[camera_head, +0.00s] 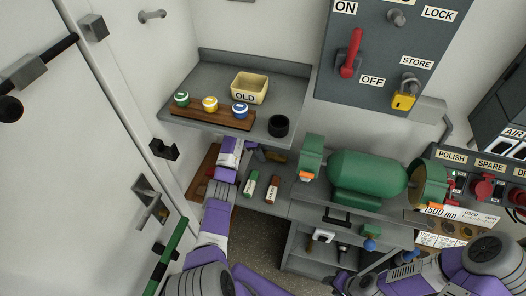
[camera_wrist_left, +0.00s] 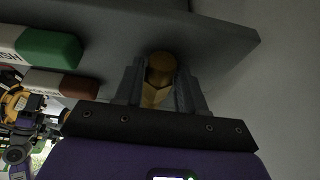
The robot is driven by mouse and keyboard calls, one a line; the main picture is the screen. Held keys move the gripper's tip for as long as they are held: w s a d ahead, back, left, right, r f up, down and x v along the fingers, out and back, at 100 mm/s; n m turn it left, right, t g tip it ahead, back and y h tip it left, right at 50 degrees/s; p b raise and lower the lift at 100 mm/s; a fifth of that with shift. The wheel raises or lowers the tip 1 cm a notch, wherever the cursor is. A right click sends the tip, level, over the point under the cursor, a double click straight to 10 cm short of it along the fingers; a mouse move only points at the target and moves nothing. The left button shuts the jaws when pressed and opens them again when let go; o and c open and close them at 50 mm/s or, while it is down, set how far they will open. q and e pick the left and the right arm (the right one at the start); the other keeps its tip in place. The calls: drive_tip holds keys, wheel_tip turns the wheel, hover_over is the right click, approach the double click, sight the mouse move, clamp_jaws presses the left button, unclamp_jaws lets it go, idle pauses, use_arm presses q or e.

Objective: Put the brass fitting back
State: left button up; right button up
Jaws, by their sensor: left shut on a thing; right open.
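The brass fitting (camera_wrist_left: 160,72) shows in the left wrist view, a rounded gold piece between the two grey fingers. My left gripper (camera_wrist_left: 158,88) is shut on it. In the head view my left gripper (camera_head: 232,148) is at the front edge of the grey shelf (camera_head: 290,93), below the wooden rack (camera_head: 215,117). The fitting cannot be made out in the head view. My right gripper (camera_head: 350,283) is low at the bottom, right of centre, open, with little of it showing.
A cream OLD bin (camera_head: 249,88), several coloured-lid jars and a black cup (camera_head: 278,126) stand on the shelf. Green (camera_head: 250,184) and red (camera_head: 271,190) sticks lie on the bench near my left gripper. A green grinder (camera_head: 367,174) stands to the right.

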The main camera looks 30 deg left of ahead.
use_arm(q)
drive_tip(key=o, duration=1.1)
drive_tip(key=shift+o, duration=0.3)
drive_tip(key=shift+f+b, duration=0.2)
drive_tip(key=shift+b, duration=0.65)
drive_tip(key=shift+f+b, duration=0.1)
drive_tip(key=shift+b, duration=0.45)
drive_tip(key=p+v, duration=0.1)
drive_tip(key=v, duration=0.3)
drive_tip(key=shift+w+p, duration=0.1)
drive_tip(key=shift+p, duration=0.2)
drive_tip(key=s+a+b, duration=0.1)
drive_tip(key=s+a, duration=0.2)
drive_tip(key=a, duration=0.8)
drive_tip(key=shift+a+f, duration=0.2)
drive_tip(key=shift+f, duration=0.05)
